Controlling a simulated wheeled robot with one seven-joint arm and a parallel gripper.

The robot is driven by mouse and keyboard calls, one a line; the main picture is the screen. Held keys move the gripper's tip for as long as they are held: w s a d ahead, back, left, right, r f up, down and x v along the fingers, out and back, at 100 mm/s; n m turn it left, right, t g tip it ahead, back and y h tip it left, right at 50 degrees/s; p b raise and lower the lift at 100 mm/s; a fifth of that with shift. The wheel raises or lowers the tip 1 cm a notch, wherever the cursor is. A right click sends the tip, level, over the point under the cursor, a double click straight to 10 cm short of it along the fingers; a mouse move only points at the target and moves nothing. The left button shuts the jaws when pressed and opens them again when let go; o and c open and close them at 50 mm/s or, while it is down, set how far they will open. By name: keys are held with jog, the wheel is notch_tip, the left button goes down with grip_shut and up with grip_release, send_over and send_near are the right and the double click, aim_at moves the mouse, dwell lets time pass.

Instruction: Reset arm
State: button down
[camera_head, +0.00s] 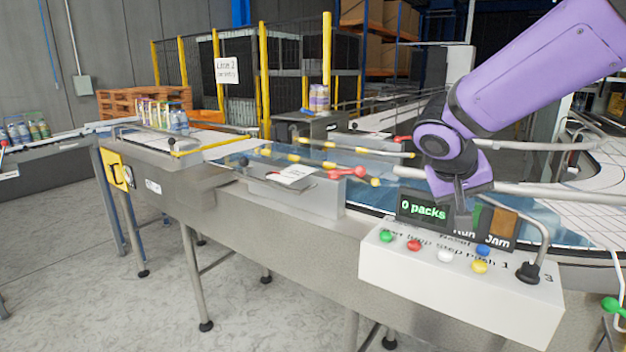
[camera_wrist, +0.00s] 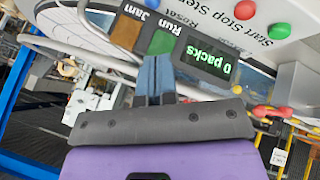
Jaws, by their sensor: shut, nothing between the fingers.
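My purple arm reaches in from the upper right in the head view. My gripper (camera_head: 460,203) points down behind the white control box (camera_head: 455,290), beside the dark display reading "0 packs" (camera_head: 423,208). In the wrist view my gripper (camera_wrist: 156,98) has its fingers together with nothing between them. Its fingertips appear in front of the lower edge of the Run and Jam indicator panel (camera_wrist: 128,33). I cannot tell whether they touch it.
The control box carries green (camera_head: 386,236), red (camera_head: 414,244), white (camera_head: 444,255), yellow (camera_head: 480,266) and blue (camera_head: 483,250) buttons and a black-based lever (camera_head: 528,272). A steel conveyor with a red-handled lever (camera_head: 347,172) runs left. Yellow fence posts (camera_head: 264,80) stand behind.

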jog(key=s+d+r+n+y, duration=0.1)
jog(key=s+r+y, duration=0.1)
jog(key=s, duration=0.8)
jog(key=s+d+r+t+y, duration=0.1)
jog(key=s+y, duration=0.3)
jog(key=s, duration=0.7)
jog(key=shift+d+r+n, duration=0.15)
jog(key=shift+r+n, duration=0.25)
jog(key=shift+r, duration=0.2)
